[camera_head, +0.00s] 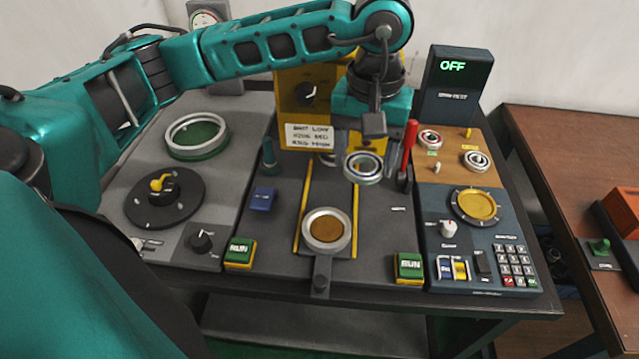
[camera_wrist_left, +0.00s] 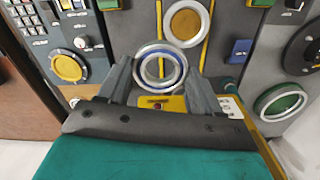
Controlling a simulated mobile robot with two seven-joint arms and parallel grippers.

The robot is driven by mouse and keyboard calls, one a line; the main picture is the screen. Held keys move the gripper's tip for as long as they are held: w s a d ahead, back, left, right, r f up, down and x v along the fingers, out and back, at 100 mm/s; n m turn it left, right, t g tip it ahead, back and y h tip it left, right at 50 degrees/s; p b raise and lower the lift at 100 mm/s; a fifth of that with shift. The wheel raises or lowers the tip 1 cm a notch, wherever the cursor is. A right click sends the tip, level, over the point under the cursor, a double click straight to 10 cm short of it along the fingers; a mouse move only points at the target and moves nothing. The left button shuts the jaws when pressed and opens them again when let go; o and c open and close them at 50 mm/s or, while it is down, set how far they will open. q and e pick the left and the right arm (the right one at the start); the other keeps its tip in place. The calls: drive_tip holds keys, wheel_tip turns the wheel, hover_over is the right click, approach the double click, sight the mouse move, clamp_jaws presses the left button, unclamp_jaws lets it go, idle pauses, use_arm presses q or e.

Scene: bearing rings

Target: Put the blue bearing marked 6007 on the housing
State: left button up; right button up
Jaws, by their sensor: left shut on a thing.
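The blue bearing (camera_head: 363,167) is a silver ring with a blue band, held under my left gripper (camera_head: 362,150). In the left wrist view the bearing (camera_wrist_left: 160,68) sits between the two fingers of my left gripper (camera_wrist_left: 160,80), which is shut on it. Its number is not readable. The housing (camera_head: 327,231) is a pale metal ring with a golden-brown centre, between two yellow rails; it also shows in the left wrist view (camera_wrist_left: 187,22). The bearing is above and behind the housing, a little to its right, apart from it. My right gripper is not in view.
A red lever (camera_head: 409,149) stands close right of the held bearing. A yellow press body (camera_head: 305,95) stands behind. Green RUN buttons (camera_head: 240,251) flank the housing.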

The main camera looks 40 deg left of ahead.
use_arm(q)
drive_tip(key=s+a+r+n, duration=0.3)
drive_tip(key=r+n, duration=0.2)
drive_tip(key=n, duration=0.2)
drive_tip(key=n+b, duration=0.2)
drive_tip(key=b, duration=0.2)
hover_over(326, 228)
wheel_tip(326, 228, down, 13)
drive_tip(key=shift+f, duration=2.75)
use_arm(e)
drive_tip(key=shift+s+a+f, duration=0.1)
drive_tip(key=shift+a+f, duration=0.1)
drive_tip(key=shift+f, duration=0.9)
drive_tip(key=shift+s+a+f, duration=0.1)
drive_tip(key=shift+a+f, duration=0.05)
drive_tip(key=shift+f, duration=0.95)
use_arm(q)
drive_tip(key=shift+f+b, duration=0.45)
drive_tip(key=shift+b, duration=0.15)
drive_tip(key=shift+f+b, duration=0.2)
drive_tip(key=shift+b, duration=0.1)
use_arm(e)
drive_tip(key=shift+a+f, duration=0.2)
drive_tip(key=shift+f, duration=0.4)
